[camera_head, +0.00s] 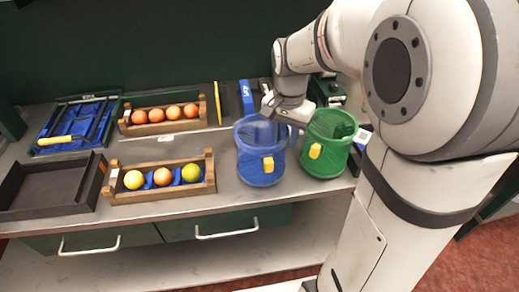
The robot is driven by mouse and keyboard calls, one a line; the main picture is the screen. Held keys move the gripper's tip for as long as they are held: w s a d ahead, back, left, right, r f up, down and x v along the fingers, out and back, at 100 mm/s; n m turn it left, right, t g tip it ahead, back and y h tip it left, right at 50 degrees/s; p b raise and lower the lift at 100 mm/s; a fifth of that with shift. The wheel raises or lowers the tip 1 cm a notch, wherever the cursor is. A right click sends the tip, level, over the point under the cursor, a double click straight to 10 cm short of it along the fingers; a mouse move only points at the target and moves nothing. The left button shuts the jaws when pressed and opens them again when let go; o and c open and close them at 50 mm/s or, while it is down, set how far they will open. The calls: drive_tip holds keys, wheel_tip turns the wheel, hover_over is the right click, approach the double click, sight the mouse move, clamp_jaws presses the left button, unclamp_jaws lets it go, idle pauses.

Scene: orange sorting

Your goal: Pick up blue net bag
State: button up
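The blue net bag (262,163) stands upright on the grey counter, right of the middle, with a yellow tag on its front. It looks like an open-topped mesh basket. My gripper (283,116) is at the bag's upper right rim, pointing down and to the left. Its fingers are small and partly hidden by the wrist and the bag's rim, so I cannot tell whether they are open or shut, or whether they touch the rim.
A green net bag (328,146) stands close on the right. Drawers lie below the counter's front edge.

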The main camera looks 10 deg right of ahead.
wheel_tip(320, 180, down, 3)
drive_tip(key=shift+f, duration=0.2)
drive_tip(key=shift+c, duration=0.2)
clamp_jaws()
